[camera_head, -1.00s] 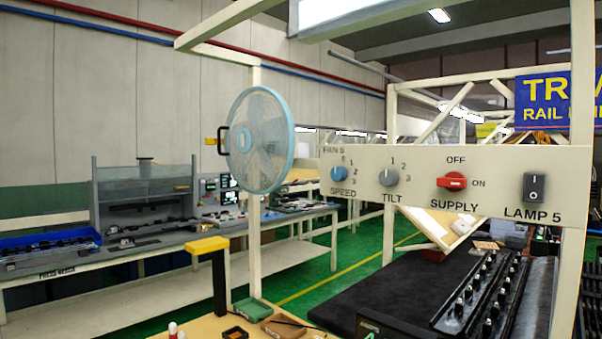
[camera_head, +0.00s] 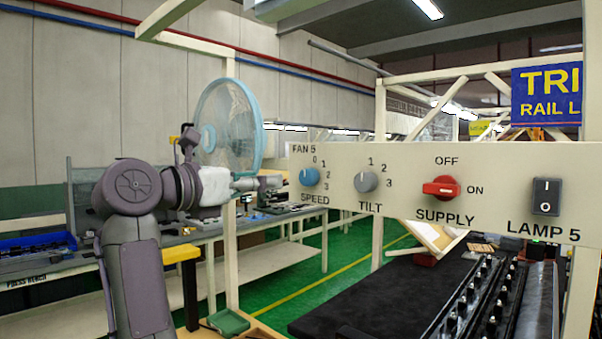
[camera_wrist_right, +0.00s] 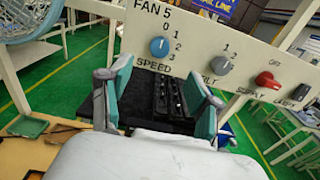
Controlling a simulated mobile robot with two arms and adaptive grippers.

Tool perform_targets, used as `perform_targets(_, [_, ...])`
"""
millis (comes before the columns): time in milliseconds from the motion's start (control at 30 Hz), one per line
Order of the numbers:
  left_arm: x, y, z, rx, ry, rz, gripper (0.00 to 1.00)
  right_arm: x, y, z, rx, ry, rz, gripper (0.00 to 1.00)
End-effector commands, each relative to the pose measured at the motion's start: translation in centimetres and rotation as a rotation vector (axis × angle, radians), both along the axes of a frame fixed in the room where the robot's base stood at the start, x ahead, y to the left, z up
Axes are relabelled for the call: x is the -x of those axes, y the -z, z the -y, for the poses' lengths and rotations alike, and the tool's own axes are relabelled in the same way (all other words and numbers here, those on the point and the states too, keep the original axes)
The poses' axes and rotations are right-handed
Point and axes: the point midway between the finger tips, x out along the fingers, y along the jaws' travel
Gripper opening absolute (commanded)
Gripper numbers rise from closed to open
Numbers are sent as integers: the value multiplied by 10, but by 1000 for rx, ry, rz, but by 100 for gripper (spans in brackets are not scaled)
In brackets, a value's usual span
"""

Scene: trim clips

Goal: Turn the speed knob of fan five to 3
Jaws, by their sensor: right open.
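The speed knob (camera_head: 309,176) of fan five is blue and sits at the left end of a cream panel (camera_head: 420,165), with 0, 1, 2 and 3 printed around it. It also shows in the right wrist view (camera_wrist_right: 159,47), where its white mark points roughly up, towards 0. My right gripper (camera_head: 262,182) is left of the panel in the head view, apart from the knob. In the wrist view my right gripper (camera_wrist_right: 162,92) is open and empty, its teal-padded fingers below the knob in the picture. My left gripper is not in view.
Right of the speed knob are a grey tilt knob (camera_head: 366,181), a red supply switch (camera_head: 441,187) and a black lamp switch (camera_head: 546,196). The fan (camera_head: 230,125) stands behind my right arm. A dark mat (camera_head: 385,300) with rails lies below the panel.

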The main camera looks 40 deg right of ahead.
Motion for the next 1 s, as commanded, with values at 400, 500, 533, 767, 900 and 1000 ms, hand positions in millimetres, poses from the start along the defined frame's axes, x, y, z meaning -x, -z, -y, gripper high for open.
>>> perform_targets(400, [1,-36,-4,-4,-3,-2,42,-7,-4,88,5,6,-4,62])
perform_targets(500, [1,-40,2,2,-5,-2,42,-8,-4,101,4,5,-3,62])
perform_targets(533, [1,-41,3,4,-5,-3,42,-8,-3,104,4,4,-3,62])
perform_targets(767, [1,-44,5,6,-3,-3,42,-10,-1,115,4,2,-3,62])
perform_targets(900, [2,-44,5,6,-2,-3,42,-10,-1,115,4,2,-3,62])
perform_targets(1000, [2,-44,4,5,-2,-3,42,-10,-1,115,4,2,-3,59])
